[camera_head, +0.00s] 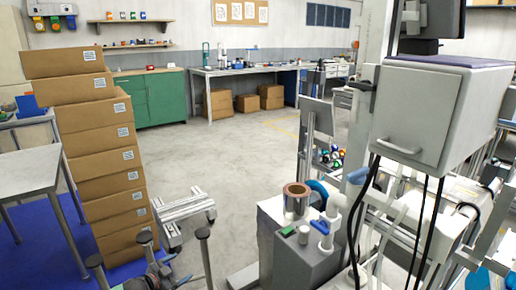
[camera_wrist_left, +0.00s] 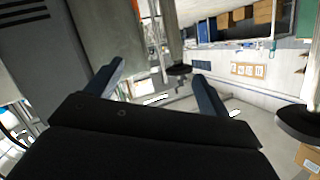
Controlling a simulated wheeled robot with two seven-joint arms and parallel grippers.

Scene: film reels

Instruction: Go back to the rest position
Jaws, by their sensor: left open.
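My left gripper (camera_head: 160,274) is at the bottom edge of the head view, low among several grey posts with dark round caps. In the left wrist view its two blue-grey fingers (camera_wrist_left: 158,70) are spread wide with nothing between them. My right gripper is in neither view.
A tall stack of cardboard boxes (camera_head: 105,150) stands left, beside a grey table (camera_head: 28,172). A machine with a light cabinet (camera_head: 415,112) fills the right. Mid-floor is open.

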